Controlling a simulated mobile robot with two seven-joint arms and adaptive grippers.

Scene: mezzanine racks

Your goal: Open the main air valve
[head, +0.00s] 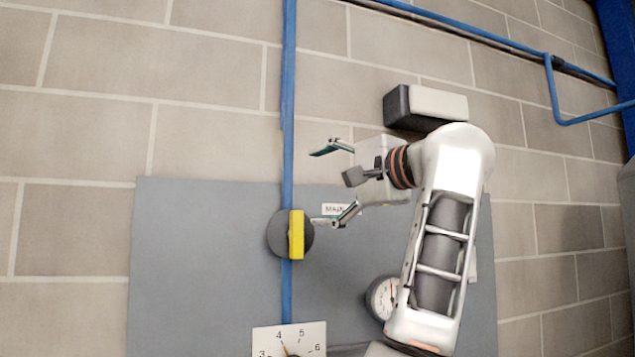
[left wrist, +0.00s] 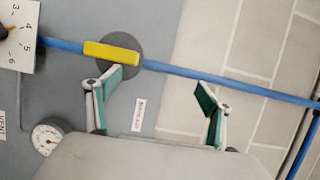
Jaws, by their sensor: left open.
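The main air valve shows in the head view as a yellow bar handle (head: 296,235) on a dark round body (head: 275,232), on the vertical blue pipe (head: 287,120). The handle lies along the pipe. A "MAIN" label (head: 333,209) sits to its right, partly hidden by my gripper. My left gripper (head: 328,185) is open and empty, its lower finger close to the handle's right side; I cannot tell if they touch. In the left wrist view, the yellow handle (left wrist: 112,53) lies beyond the left finger of my open gripper (left wrist: 168,80), outside the space between the fingers.
A grey panel (head: 200,270) backs the valve on a block wall. A square dial (head: 310,336) stands below the valve, and a round gauge (head: 382,298) is at lower right, partly behind my arm. Another blue pipe (head: 480,30) runs along the upper right wall.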

